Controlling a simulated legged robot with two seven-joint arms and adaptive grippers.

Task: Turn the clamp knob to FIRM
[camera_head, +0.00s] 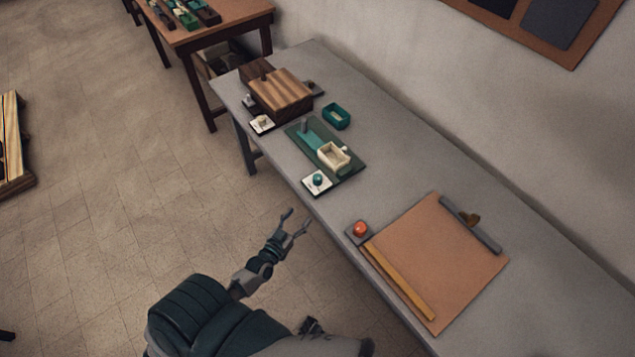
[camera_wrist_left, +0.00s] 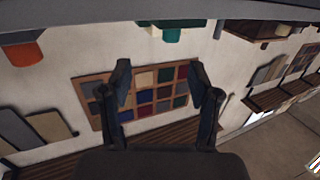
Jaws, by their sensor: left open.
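Several knobs stand along the grey bench, and I cannot read which is the clamp knob. An orange knob (camera_head: 360,228) sits on a small grey plate by the brown board. A teal knob (camera_head: 318,179) sits on a white plate before the green fixture, and a cream knob (camera_head: 262,120) by the wooden block. My left gripper (camera_head: 295,221) is open and empty, off the bench's front edge, left of the orange knob. Its spread fingers show in the left wrist view (camera_wrist_left: 165,92), with an orange part (camera_wrist_left: 23,53) at upper left. My right gripper is not clearly seen.
The brown board (camera_head: 440,255) carries a yellow strip (camera_head: 400,287) and a grey clip bar (camera_head: 470,224). A green fixture (camera_head: 350,168), teal tray (camera_head: 336,116) and striped wooden block (camera_head: 281,94) stand farther along. The wall (camera_head: 420,70) lies behind.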

